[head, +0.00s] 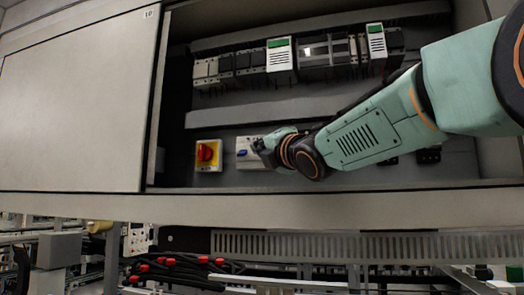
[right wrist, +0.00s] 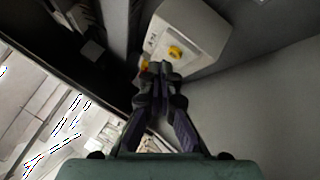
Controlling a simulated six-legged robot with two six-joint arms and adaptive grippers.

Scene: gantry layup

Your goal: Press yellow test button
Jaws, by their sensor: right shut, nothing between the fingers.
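A yellow round button (right wrist: 175,52) stands out on the face of a white box (right wrist: 205,30) in the right wrist view. My right gripper (right wrist: 160,69) is shut and empty, its fingertips pointing at the box just below the button. A small gap seems to show between tips and button, but I cannot tell the depth. In the head view my right gripper (head: 259,148) is at the white device (head: 244,163) with a blue part, low inside the cabinet. The gripper and wrist cover its right side, and the yellow button is not visible there. My left gripper is not in view.
A red rotary switch (head: 205,153) on a yellow plate sits left of the white device. A row of modules (head: 280,57) runs above. The cabinet's lower edge (head: 180,205) runs below, and a closed panel (head: 75,110) fills the left. Cables (head: 175,268) lie below.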

